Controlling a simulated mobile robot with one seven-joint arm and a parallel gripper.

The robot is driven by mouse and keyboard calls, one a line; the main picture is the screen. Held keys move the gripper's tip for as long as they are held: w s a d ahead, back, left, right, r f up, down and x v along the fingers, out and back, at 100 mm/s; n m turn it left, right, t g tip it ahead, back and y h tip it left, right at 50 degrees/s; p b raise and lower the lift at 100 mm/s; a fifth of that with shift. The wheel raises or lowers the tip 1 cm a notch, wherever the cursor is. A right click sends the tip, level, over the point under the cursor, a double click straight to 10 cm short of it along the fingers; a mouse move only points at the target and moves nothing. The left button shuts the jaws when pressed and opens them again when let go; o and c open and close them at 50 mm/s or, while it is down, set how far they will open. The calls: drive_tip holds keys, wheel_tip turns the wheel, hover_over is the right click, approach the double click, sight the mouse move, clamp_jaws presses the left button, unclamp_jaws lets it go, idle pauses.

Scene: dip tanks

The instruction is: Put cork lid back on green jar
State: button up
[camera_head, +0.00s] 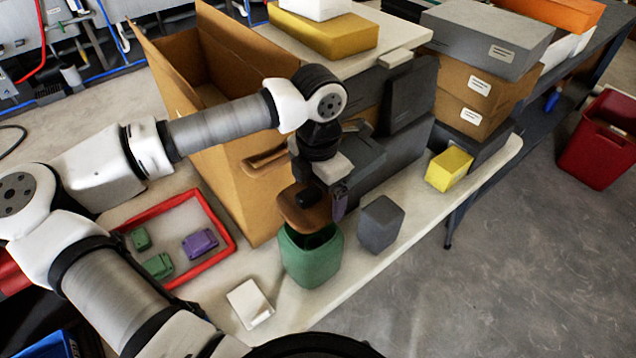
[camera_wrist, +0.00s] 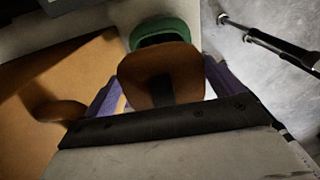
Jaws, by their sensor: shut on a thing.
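The green jar (camera_head: 310,258) stands on the pale table near its front edge, with its dark mouth partly showing. The brown cork lid (camera_head: 300,208) is tilted above the jar's mouth, and I cannot tell whether it touches the rim. My gripper (camera_head: 322,200) is over the jar, shut on the lid. In the wrist view the lid (camera_wrist: 160,72) sits between the purple fingers of my gripper (camera_wrist: 162,90). The green jar's rim (camera_wrist: 160,30) shows beyond the lid, with a dark opening; the rest of the jar is hidden there.
A dark grey block (camera_head: 381,224) stands close right of the jar, and a yellow block (camera_head: 449,169) lies farther right. A tall cardboard box (camera_head: 225,160) is behind. A white block (camera_head: 249,303) and a red-rimmed tray (camera_head: 222,222) with small green and purple pieces are left.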

wheel_tip(320, 180, down, 4)
drive_tip(key=shift+f+b, duration=0.2)
drive_tip(key=shift+b, duration=0.75)
drive_tip(key=shift+f+b, duration=0.7)
drive_tip(key=shift+b, duration=0.2)
drive_tip(key=shift+b, duration=0.85)
drive_tip(key=shift+f+b, duration=0.15)
drive_tip(key=shift+b, duration=0.9)
idle(1.0)
idle(0.5)
drive_tip(key=o, duration=0.6)
drive_tip(key=shift+o, duration=0.2)
